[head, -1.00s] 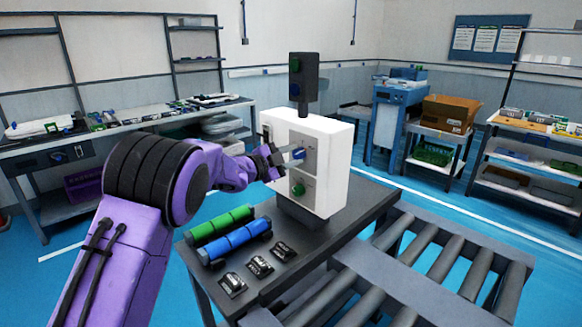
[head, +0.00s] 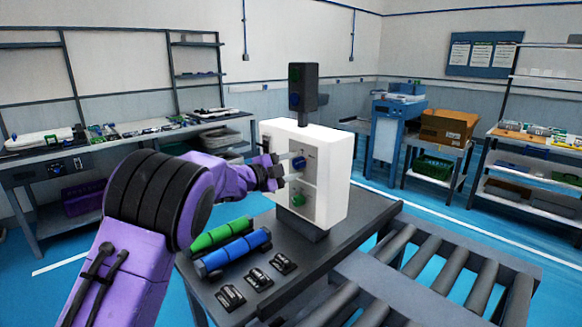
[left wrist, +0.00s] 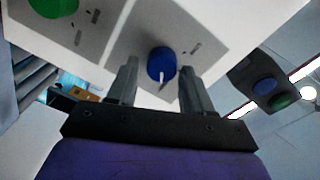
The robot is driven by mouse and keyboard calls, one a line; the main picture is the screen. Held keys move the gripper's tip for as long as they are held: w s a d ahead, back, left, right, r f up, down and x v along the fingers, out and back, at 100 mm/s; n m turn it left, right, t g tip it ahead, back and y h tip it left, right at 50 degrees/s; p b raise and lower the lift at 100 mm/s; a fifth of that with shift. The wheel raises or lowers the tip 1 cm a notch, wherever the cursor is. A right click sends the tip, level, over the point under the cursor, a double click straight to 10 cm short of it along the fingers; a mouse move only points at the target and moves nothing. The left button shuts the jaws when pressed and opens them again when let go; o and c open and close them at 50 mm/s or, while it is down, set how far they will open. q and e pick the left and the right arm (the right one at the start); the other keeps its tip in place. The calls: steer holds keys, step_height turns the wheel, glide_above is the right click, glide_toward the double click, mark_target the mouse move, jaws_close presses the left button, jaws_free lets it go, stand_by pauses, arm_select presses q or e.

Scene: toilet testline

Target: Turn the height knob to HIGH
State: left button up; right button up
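The white control box (head: 334,172) stands on the dark table. Its front panel carries a blue knob (head: 299,163) above a green knob (head: 297,199). The blue knob also shows in the left wrist view (left wrist: 161,64), with a white pointer mark, and the green knob is at the top left there (left wrist: 53,5). I cannot read the labels, so which knob is the height knob is unclear. My left gripper (head: 290,167) is open in front of the panel. In the left wrist view its fingers (left wrist: 157,85) stand apart on either side of the blue knob, with gaps visible. My right gripper is not in view.
Green (head: 222,233) and blue (head: 234,252) cylinders and several small black switches (head: 258,279) lie on the table (head: 325,250) before the box. A dark two-light tower (head: 303,90) rises behind it. A roller conveyor (head: 440,265) runs to the right.

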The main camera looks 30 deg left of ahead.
arm_select(q)
steer(key=shift+o, duration=0.2)
steer(key=shift+s, duration=0.1)
steer(key=b+v, duration=0.2)
steer(key=v, duration=0.8)
steer(key=shift+s+b, duration=0.2)
steer(key=shift+b, duration=0.1)
